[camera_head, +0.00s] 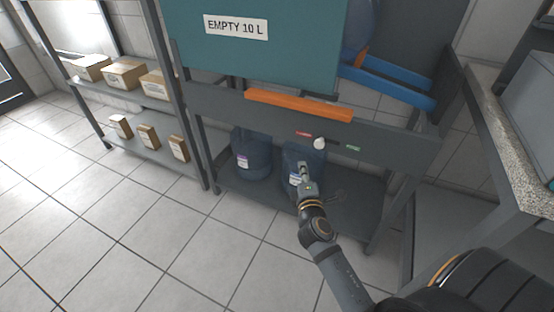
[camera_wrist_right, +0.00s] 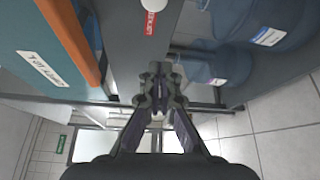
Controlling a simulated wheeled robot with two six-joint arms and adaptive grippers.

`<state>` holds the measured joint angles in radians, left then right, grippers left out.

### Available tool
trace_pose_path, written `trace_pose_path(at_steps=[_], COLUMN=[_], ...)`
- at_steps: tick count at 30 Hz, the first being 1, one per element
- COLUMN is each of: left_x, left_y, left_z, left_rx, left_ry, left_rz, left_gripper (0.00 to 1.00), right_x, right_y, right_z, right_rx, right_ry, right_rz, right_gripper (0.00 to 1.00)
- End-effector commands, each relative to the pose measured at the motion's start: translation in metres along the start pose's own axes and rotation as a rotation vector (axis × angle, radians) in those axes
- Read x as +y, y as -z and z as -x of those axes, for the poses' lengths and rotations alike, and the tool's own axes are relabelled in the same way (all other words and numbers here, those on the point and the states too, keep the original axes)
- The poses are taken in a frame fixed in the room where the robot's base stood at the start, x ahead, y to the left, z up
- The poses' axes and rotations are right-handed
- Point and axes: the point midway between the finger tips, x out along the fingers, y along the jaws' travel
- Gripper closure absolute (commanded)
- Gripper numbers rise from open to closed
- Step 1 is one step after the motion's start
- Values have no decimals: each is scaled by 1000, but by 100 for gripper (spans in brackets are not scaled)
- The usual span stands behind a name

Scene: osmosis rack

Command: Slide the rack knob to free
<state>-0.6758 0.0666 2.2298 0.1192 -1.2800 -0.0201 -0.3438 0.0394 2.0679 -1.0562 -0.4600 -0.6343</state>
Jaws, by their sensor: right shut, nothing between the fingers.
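The white rack knob (camera_head: 319,143) sits on the grey front beam (camera_head: 400,148) of the rack, between a red label (camera_head: 303,134) on its left and a green label (camera_head: 353,148) on its right. In the right wrist view the knob (camera_wrist_right: 153,4) shows at the top edge, beside the red label (camera_wrist_right: 150,22). My right gripper (camera_head: 304,168) is shut and empty, below and slightly left of the knob and apart from it. In the wrist view its fingertips (camera_wrist_right: 159,68) are together. My left gripper is not in view.
Blue bottles (camera_head: 252,158) stand on the lower shelf, one behind my right gripper. An orange bar (camera_head: 298,106) and teal panel (camera_head: 262,45) are above the beam. Boxes (camera_head: 125,73) fill a left shelf. A speckled counter (camera_head: 510,150) stands right. Floor at front left is clear.

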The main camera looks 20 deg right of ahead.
Motion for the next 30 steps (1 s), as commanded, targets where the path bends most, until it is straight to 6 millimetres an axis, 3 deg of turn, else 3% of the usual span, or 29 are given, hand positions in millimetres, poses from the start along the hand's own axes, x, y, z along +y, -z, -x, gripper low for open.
trace_pose_path(at_steps=[14, 28, 30], left_x=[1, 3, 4], left_y=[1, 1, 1], left_z=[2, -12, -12], left_rx=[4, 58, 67], left_ry=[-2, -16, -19], left_rz=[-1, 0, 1], left_gripper=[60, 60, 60], right_x=[6, 6, 6], right_y=[-1, -2, -13], right_z=[-6, -100, -97], right_rx=[-5, -6, -7], right_ry=[-15, -16, -14], right_rz=[9, 8, 15], right_gripper=[100, 100, 100])
